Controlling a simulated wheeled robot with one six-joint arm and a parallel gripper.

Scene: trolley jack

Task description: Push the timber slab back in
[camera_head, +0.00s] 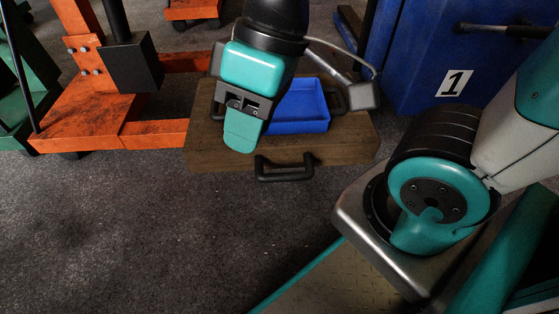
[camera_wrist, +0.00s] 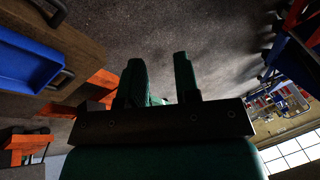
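The timber slab (camera_head: 345,142) is a brown wooden block in the upper middle of the head view, with a black handle (camera_head: 284,174) on its near face. It also shows at the upper left of the wrist view (camera_wrist: 80,62). My gripper (camera_head: 243,132) is in front of the slab's left half in the head view, fingers pointing down, and hides part of its top. The wrist view shows its two green fingers (camera_wrist: 160,78) apart with nothing held between them. I cannot tell whether the gripper touches the slab.
A blue tray (camera_head: 298,107) sits on the slab, partly hidden by my gripper. An orange jack frame (camera_head: 85,113) stands at the left, close to the slab's left end. A blue cabinet (camera_head: 415,80) marked 1 stands at the upper right. The dark floor in front is clear.

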